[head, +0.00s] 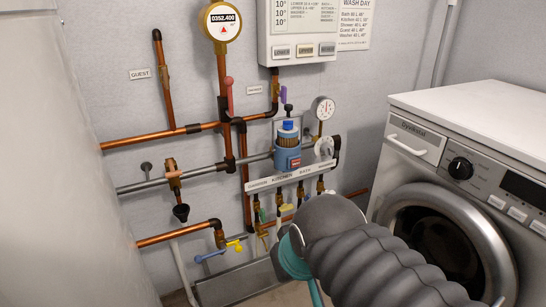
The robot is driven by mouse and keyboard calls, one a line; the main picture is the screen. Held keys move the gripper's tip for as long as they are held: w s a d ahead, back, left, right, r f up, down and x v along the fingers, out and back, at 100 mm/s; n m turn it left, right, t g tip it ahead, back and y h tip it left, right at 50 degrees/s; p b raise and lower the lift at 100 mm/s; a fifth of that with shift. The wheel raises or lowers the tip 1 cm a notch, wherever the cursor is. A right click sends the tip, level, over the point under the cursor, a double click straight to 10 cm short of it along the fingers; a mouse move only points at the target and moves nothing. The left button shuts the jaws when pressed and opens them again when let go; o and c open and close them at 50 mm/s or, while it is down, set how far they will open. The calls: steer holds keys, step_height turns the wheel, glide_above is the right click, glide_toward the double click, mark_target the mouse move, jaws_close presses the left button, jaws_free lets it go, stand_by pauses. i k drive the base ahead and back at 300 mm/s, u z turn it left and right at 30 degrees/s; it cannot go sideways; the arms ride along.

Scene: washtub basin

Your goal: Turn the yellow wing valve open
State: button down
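A bright yellow wing-shaped handle (235,244) sits low on the wall, just right of the brass tap (219,234) at the end of the lower copper pipe. Its exact angle is too small to read. A paler yellow handle (287,208) hangs under the labelled manifold, so I cannot be sure which of the two is the named valve. My arm reaches in from the lower right in a grey ribbed sleeve, with a teal part at its bend. My gripper's fingers do not show. The arm appears right of the bright yellow handle, with a visible gap between them in the picture.
A blue lever (208,256) sits left of the yellow handle. A grey trough (240,282) lies below. The labelled manifold (291,179) and blue pump (287,150) are above. A washing machine (455,190) stands right, and a pale panel (60,180) borders the left.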

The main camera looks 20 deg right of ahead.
mark_target(284, 207)
steer(key=k, duration=0.5)
steer(key=z, duration=1.05)
steer(key=i, duration=1)
steer(key=u, duration=1.2)
